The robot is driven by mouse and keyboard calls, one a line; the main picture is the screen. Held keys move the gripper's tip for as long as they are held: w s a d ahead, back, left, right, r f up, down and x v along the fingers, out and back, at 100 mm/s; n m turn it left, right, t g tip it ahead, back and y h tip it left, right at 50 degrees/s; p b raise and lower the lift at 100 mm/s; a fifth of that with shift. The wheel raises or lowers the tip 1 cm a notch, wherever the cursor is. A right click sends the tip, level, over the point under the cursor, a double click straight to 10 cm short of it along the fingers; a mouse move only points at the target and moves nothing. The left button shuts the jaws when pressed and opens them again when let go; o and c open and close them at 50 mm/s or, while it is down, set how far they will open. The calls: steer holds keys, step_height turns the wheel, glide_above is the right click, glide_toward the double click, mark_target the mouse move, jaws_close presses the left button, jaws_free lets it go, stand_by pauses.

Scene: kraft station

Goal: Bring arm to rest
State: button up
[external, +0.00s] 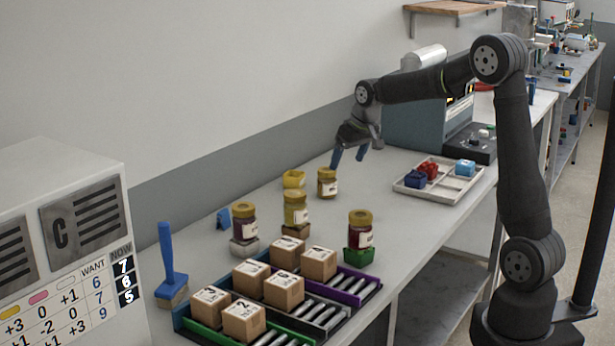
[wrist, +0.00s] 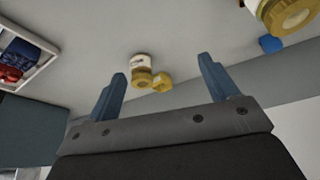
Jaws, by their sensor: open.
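My gripper (external: 348,157) hangs above the back of the grey table, its blue fingers apart with nothing between them. In the wrist view the fingers of my gripper (wrist: 165,84) are spread wide. A jar with a yellow lid (external: 327,183) stands on the table just below and left of the fingers in the external view. A yellow ring-like piece (external: 294,179) lies beside it. In the wrist view a jar (wrist: 141,70) shows beyond the fingers, apart from them.
Cardboard boxes (external: 284,290) sit on roller lanes in front. A white tray (external: 447,191) holds blue and red pieces at right. A blue-handled brush (external: 168,265) stands at left. Free table lies between jars and tray.

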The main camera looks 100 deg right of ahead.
steer(key=s+d+f+m, duration=0.2)
steer(key=s+d+f, duration=0.15)
steer(key=s, duration=0.25)
steer(key=shift+g, duration=0.4)
steer(key=w+f, duration=0.2)
steer(key=w, duration=0.2)
steer(key=w+f, duration=0.2)
steer(key=w, duration=0.1)
steer(key=w+f, duration=0.2)
steer(key=w, duration=0.2)
steer(key=shift+w, duration=0.35)
steer(key=f, duration=0.3)
steer(key=shift+w, duration=0.2)
steer(key=shift+f+h, duration=0.25)
steer(key=shift+h, duration=0.05)
steer(key=shift+o, duration=0.2)
